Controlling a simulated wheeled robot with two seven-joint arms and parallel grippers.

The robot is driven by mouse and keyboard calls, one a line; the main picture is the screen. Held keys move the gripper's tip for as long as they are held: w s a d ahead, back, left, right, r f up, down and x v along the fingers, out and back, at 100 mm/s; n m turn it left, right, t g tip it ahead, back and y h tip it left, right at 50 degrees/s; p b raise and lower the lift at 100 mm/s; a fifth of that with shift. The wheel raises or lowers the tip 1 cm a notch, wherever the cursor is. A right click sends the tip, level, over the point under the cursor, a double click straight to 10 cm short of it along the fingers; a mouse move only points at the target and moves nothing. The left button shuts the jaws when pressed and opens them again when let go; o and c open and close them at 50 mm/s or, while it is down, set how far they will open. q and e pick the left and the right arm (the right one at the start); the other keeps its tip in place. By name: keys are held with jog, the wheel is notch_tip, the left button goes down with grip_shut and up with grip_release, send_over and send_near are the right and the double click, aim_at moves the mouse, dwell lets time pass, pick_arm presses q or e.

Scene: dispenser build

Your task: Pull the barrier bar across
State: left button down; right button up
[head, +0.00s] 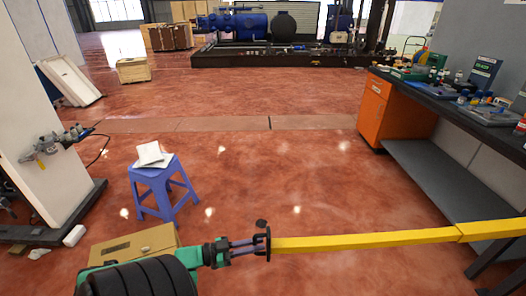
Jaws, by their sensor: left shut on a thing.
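The yellow barrier bar (365,241) runs nearly level across the lower right of the head view. It reaches from my left gripper to the right edge of the picture, passing in front of the workbench's lower part. A joint or step shows in it near the right. My left gripper (266,242) is shut on the bar's left end, with its arm coming in from the bottom left. A small dark round piece shows just above the fingertips. My right gripper is not in view. The bar's far right end is outside the picture.
A blue stool (160,176) with white papers stands left of the bar. A cardboard box (133,245) lies behind my left arm. A workbench (400,85) with an orange cabinet (374,110) is at right. A white panel stands at left. The middle red floor is clear.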

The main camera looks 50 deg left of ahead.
pick_arm(q)
jog(key=shift+s+f, duration=0.1)
jog(key=c, duration=1.1)
grip_release()
jog(key=shift+a, duration=0.1)
jog(key=b+v, duration=0.2)
jog(key=v, duration=1.2)
jog(key=shift+s+a, duration=0.1)
jog(key=shift+s, duration=0.1)
